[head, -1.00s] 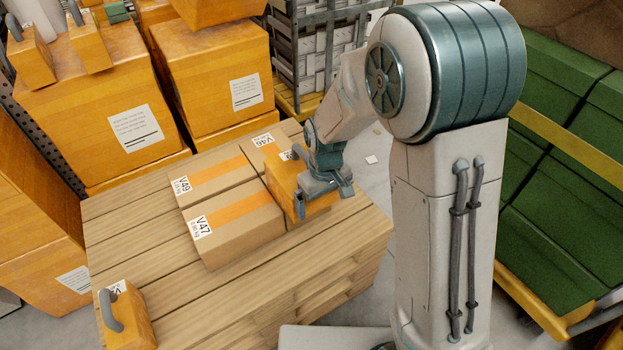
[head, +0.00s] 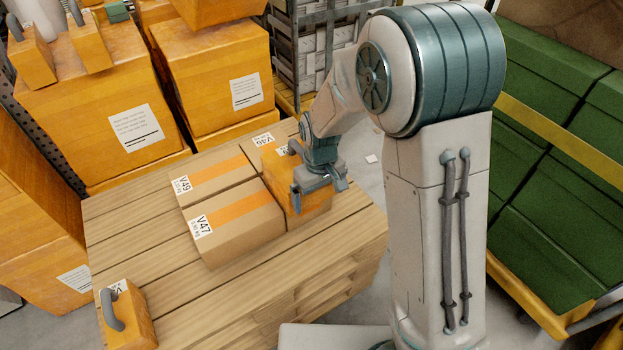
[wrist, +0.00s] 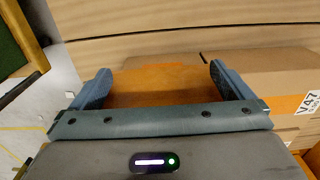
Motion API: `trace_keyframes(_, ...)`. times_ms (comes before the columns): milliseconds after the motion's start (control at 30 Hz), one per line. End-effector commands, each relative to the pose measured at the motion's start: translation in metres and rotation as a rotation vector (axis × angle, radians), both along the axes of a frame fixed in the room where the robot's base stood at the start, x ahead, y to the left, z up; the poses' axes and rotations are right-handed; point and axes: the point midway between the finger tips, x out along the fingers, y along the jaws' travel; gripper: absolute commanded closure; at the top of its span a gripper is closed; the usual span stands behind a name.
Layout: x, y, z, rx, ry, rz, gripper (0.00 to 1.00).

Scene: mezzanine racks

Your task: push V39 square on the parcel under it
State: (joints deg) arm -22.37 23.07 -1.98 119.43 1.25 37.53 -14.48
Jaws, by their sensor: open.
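An orange box (head: 277,172) stands at the right end of the carton group on the wooden pallet. Its label is mostly hidden by my arm, so I cannot read V39 anywhere. My gripper (head: 319,187) is open at the right part of this box. In the wrist view, my gripper's fingers (wrist: 160,84) stand apart with an orange surface (wrist: 160,88) between them; whether they touch it is unclear. Cartons V47 (head: 240,226), V49 (head: 215,177) and V46 (head: 262,142) adjoin on the left and behind.
The wooden pallet (head: 150,240) has bare boards at the left and front. A small orange box with a grey handle (head: 138,318) sits at its front left corner. Large orange boxes (head: 120,115) stand behind. Green crates (head: 560,180) stand at the right, beyond my arm.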

Motion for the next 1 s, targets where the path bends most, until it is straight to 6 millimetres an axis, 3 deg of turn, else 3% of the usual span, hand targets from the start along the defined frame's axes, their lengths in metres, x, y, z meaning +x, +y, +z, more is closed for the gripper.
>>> trace_keyframes(1000,0.0104,0.0073,0.0001,0.001,-0.001,0.001,0.00)
